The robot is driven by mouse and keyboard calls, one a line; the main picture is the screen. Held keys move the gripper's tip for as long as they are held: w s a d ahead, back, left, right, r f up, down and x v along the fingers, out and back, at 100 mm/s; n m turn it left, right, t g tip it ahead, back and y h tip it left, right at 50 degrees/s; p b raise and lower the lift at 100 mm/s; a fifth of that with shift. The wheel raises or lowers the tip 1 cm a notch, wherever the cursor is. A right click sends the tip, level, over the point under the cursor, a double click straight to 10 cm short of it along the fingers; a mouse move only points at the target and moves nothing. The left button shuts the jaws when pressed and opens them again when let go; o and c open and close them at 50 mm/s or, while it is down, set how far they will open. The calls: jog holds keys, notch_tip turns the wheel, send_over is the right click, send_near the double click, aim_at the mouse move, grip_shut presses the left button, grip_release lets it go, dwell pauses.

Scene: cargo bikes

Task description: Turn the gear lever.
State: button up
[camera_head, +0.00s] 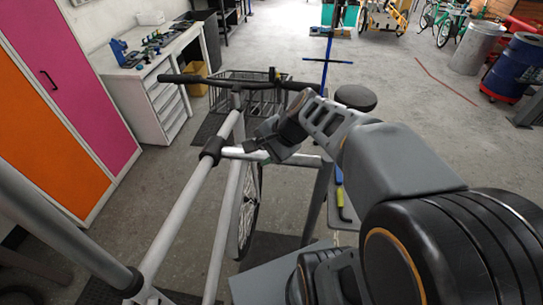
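A grey bike frame (187,207) stands in front of me, with a dark handlebar (190,79) running across its far end. A small dark upright part (272,74) shows near the bar's right side; I cannot tell whether it is the gear lever. A black collar (212,148) sits on the frame's long tube. My arm reaches in from the lower right. My gripper (262,149) is at the light crossing tube, right of the collar. It overlaps the tube in the picture; I cannot tell whether it touches. Its fingers are too small and dark to show open or shut.
A wire basket (222,97) lies beyond the handlebar, and a black saddle (356,97) is right of it. A white workbench (150,90) with tools and orange and pink cabinets (80,65) stand left. Blue barrel (518,65) far right. Open floor lies behind the bike.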

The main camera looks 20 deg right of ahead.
aim_at(279, 91)
jog(key=s+n, duration=0.1)
jog(key=n+h, duration=0.1)
jog(key=n, duration=0.1)
jog(key=s+n+h, duration=0.1)
jog(key=shift+s+d+r+p, duration=0.2)
jog(key=shift+s+r+p, duration=0.1)
jog(key=shift+p, duration=0.05)
